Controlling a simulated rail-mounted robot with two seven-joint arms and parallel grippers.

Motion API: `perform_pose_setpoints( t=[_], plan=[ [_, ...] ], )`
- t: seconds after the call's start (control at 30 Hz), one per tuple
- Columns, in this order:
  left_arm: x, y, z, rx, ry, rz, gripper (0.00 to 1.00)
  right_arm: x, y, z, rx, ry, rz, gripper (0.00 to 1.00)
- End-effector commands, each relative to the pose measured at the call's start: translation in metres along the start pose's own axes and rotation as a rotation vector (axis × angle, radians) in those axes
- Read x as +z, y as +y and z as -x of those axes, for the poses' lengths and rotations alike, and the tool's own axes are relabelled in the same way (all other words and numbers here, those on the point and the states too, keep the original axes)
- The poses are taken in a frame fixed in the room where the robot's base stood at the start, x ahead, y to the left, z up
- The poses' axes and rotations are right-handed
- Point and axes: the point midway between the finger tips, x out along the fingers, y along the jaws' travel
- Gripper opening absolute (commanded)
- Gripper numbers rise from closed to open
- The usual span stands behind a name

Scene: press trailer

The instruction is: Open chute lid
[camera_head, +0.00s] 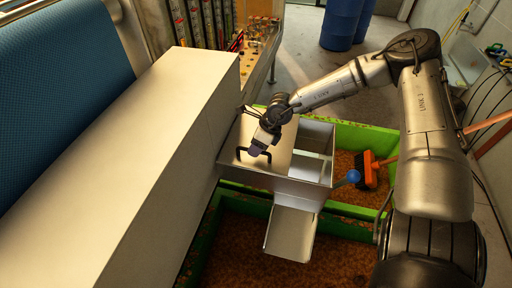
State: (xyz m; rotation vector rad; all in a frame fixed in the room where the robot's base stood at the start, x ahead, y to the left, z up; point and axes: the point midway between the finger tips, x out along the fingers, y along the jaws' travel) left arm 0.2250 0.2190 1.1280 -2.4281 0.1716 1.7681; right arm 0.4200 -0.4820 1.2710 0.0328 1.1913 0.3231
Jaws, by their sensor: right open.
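The metal chute (292,232) sticks out below a box-shaped hopper (305,187) at the end of the long pale housing. The chute lid (268,168) is a flat pale panel on top of the hopper, with a dark bar handle (240,152) near its left side. Beyond the lid's right edge, part of the hopper's inside shows. My right gripper (257,150) is open just above the lid, at the handle. I cannot tell whether its fingers are around the handle or touching it. My left gripper is not in view.
Green bins (345,135) with brown granular contents stand below the chute. A blue ball-ended lever (350,177) projects at the hopper's right. An orange broom head (371,169) rests in the far bin. Blue barrels (341,24) stand at the back, with clear floor before them.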

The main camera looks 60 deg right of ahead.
Motion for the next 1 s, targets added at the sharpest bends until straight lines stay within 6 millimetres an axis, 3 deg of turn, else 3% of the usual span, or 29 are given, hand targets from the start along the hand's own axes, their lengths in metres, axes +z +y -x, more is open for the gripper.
perform_pose_setpoints(
  t=[0.43, 0.83, 1.0],
  plan=[
    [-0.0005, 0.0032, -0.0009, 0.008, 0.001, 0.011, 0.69, 0.0000, 0.0001, -0.0023, 0.000, 0.000, 0.000, 0.40],
    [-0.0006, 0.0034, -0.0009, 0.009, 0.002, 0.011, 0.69, 0.0000, 0.0002, -0.0022, 0.001, 0.000, 0.000, 0.02],
    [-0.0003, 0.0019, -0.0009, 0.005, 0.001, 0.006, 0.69, 0.0000, 0.0003, -0.0022, 0.001, 0.000, 0.000, 0.00]
  ],
)
